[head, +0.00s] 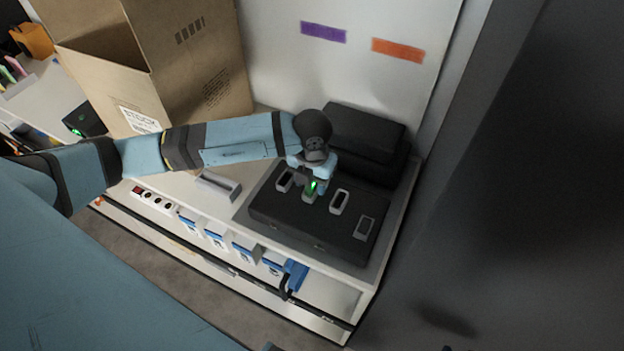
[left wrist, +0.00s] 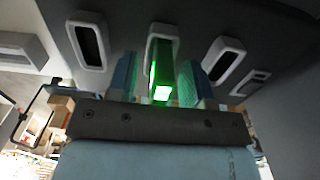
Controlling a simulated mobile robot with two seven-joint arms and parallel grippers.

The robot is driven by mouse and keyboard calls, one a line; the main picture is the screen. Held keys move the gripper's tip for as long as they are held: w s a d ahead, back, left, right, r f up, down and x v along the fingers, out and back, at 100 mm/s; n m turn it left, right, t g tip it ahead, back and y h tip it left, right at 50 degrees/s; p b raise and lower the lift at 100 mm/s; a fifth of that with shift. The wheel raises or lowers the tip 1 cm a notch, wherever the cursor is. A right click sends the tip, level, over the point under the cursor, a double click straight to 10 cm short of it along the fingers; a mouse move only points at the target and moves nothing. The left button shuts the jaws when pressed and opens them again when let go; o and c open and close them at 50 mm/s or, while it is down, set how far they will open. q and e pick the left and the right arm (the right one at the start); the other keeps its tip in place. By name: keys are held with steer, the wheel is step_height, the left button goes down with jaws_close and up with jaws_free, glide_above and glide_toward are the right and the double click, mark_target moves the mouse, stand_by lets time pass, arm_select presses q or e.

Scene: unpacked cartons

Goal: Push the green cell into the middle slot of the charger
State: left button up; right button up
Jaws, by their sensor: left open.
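The green cell (left wrist: 163,70) glows green and stands in the middle slot (left wrist: 153,27), sticking out towards my wrist camera. How deep it sits I cannot tell. In the head view the cell (head: 312,187) shows as a small green glow, partly hidden by my gripper. My left gripper (head: 311,184) is open over the middle slot. In the left wrist view its fingers (left wrist: 158,80) are on both sides of the cell, with gaps. My right gripper is not in view.
A grey open holder (head: 218,187) lies left of the charger. Black cases (head: 365,140) stand behind it, near the wall. A cardboard carton (head: 190,60) stands at the back left. A blue plug with a cable (head: 295,274) is at the bench's front edge.

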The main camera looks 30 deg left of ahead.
arm_select(q)
steer(key=shift+r, duration=0.35)
step_height(320, 180, up, 13)
steer(key=b, duration=0.2)
